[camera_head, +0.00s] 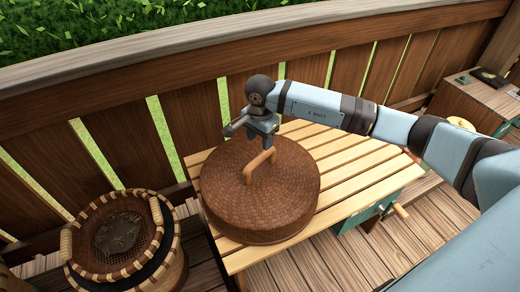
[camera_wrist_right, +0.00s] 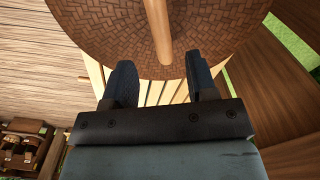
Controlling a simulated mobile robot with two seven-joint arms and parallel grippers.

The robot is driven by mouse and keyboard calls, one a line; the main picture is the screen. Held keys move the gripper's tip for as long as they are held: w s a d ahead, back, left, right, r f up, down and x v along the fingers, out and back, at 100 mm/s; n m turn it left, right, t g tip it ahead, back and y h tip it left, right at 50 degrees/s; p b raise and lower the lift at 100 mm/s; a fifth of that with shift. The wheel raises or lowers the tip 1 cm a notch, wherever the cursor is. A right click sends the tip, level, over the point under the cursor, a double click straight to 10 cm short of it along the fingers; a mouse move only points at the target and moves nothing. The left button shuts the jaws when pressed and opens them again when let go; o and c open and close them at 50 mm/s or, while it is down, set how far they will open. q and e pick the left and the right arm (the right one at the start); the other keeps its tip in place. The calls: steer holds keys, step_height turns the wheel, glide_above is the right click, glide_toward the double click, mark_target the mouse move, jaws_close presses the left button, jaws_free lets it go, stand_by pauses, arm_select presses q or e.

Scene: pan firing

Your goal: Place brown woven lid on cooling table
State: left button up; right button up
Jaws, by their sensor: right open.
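The brown woven lid (camera_head: 230,205) is round and rests flat on the left part of the slatted cooling table (camera_head: 370,180). Its arched wooden handle (camera_head: 259,166) stands up at the middle. My right gripper (camera_head: 267,143) is at the top of the handle. In the right wrist view my two fingers (camera_wrist_right: 162,78) are spread apart with nothing between their tips. The lid (camera_wrist_right: 100,25) and its handle (camera_wrist_right: 158,28) lie just beyond the tips there. My left gripper is not in view.
A round woven basket (camera_head: 118,238) with dark mesh on top stands left of the table. A wooden railing (camera_head: 180,115) runs behind. A small cabinet (camera_head: 470,105) stands at the far right. The right part of the tabletop is bare, below my right arm.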

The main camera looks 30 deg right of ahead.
steer(key=s+a+r+m+t+y, duration=0.3)
steer(key=s+a+m+y, duration=0.4)
steer(key=a+m+y, duration=0.4)
steer(key=s+a+r+m+t+y, duration=0.25)
steer(key=s+a+m+y, duration=0.55)
steer(key=a, duration=0.5)
steer(key=w+d+f+m+t+h, duration=0.1)
steer(key=d+f+m+t+h, duration=0.2)
steer(key=m+t, duration=0.5)
steer(key=w+d+f+m+t+h, duration=0.1)
steer(key=d+m+t+h, duration=0.35)
steer(key=m, duration=0.85)
steer(key=s+d+f+m+g+h, duration=0.2)
steer(key=s+f+m+g+h, duration=0.1)
steer(key=s+f+m, duration=0.3)
steer(key=s+d+f+m+g+h, duration=0.3)
steer(key=s+f+m+g+h, duration=0.1)
steer(key=f+m, duration=0.4)
steer(key=shift+s+d+f+m+h, duration=0.2)
steer(key=shift+s+m+h, duration=0.35)
steer(key=shift+s, duration=0.7)
steer(key=shift+r, duration=0.1)
